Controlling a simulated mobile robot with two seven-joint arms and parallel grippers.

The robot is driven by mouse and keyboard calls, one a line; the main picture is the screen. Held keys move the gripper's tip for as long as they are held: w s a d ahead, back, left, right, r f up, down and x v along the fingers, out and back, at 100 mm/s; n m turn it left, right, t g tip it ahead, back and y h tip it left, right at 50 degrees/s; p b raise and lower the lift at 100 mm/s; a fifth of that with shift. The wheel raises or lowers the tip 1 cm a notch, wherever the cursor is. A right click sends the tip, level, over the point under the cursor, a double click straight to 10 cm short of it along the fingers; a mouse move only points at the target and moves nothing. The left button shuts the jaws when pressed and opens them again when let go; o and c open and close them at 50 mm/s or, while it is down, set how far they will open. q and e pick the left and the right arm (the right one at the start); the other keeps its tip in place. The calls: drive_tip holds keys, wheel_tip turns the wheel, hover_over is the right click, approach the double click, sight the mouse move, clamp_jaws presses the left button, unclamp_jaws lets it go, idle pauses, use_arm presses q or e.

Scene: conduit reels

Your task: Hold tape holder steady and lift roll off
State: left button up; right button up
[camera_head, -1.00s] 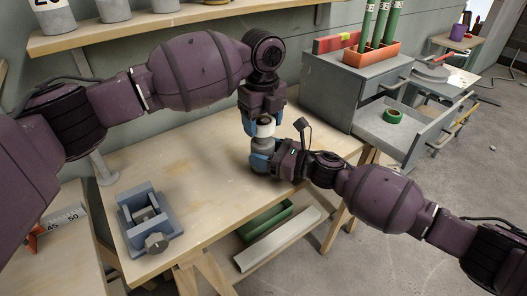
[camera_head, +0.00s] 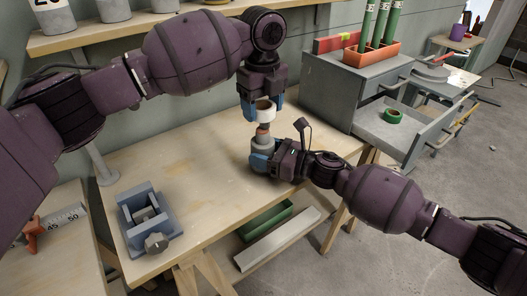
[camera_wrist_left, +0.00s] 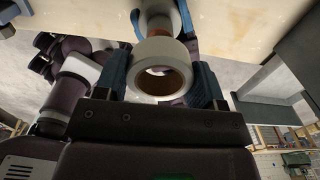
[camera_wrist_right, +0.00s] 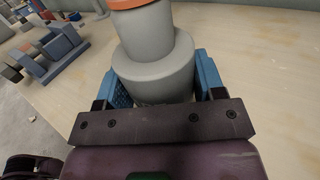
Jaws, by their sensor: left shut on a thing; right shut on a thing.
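A white tape roll with a brown core (camera_head: 264,109) is in my left gripper (camera_head: 263,104), which is shut on it. The roll also shows between the blue fingers in the left wrist view (camera_wrist_left: 161,72). It hangs above the tape holder, apart from it in the head view. The tape holder (camera_head: 262,143) stands upright on the workbench, with a grey stepped body and an orange-brown top. My right gripper (camera_head: 259,162) is shut on its wide grey base (camera_wrist_right: 153,75), with blue fingers on both sides in the right wrist view. The holder's underside is hidden.
A blue-grey vise (camera_head: 150,222) sits on the workbench (camera_head: 205,165) at the left. Bare wood lies between it and the holder. A grey drawer cabinet (camera_head: 335,90) stands at the back right, its open drawer holding a green tape roll (camera_head: 393,116).

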use_arm(q)
drive_tip(key=shift+r, duration=1.4)
use_arm(e)
drive_tip(key=o, duration=1.1)
drive_tip(key=shift+d, duration=0.1)
drive_tip(key=v, duration=1.2)
